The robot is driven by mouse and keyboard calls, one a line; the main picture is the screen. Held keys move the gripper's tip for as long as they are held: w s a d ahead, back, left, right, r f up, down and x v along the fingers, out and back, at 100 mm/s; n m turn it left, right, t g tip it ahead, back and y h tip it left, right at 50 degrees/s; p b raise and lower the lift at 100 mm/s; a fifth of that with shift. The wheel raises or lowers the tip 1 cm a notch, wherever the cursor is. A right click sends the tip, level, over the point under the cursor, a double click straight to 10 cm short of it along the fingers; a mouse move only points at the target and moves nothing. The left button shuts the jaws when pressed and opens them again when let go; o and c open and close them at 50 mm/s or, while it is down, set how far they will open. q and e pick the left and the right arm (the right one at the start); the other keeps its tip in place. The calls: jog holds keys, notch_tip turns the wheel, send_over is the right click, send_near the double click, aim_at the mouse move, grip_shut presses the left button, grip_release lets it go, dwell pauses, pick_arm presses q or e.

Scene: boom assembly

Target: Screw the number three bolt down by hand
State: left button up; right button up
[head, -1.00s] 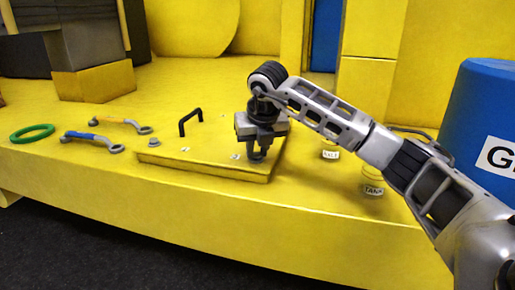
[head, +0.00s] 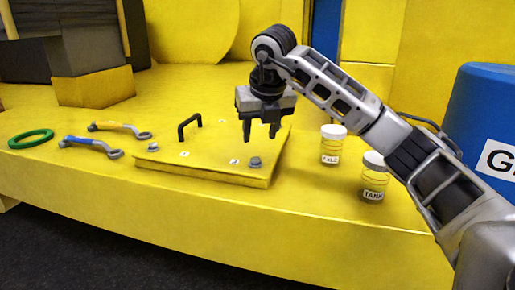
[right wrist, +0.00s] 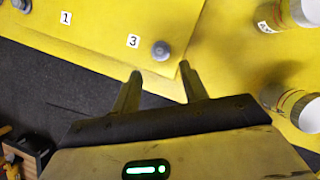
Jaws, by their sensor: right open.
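The number three bolt (head: 255,163), a grey hex head, sits at the front right corner of a yellow hatch plate (head: 215,169). A white label "3" (right wrist: 133,41) lies beside it, and the bolt also shows in the right wrist view (right wrist: 161,50). My right gripper (head: 260,133) is open and empty, above the bolt and apart from it, with its fingers pointing down. In the right wrist view its fingertips (right wrist: 160,70) are spread, with the bolt beyond the gap between them. My left gripper is not in view.
Another bolt (head: 153,147) sits at the plate's left edge, and a black handle (head: 190,125) stands on the plate. Two wrenches (head: 92,145) and a green ring (head: 31,138) lie left. Two labelled jars (head: 332,145) stand right, near a blue barrel (head: 487,140).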

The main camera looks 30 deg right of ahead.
jog(key=v, duration=0.8)
jog(key=shift+r+p, duration=0.25)
jog(key=shift+p, duration=0.05)
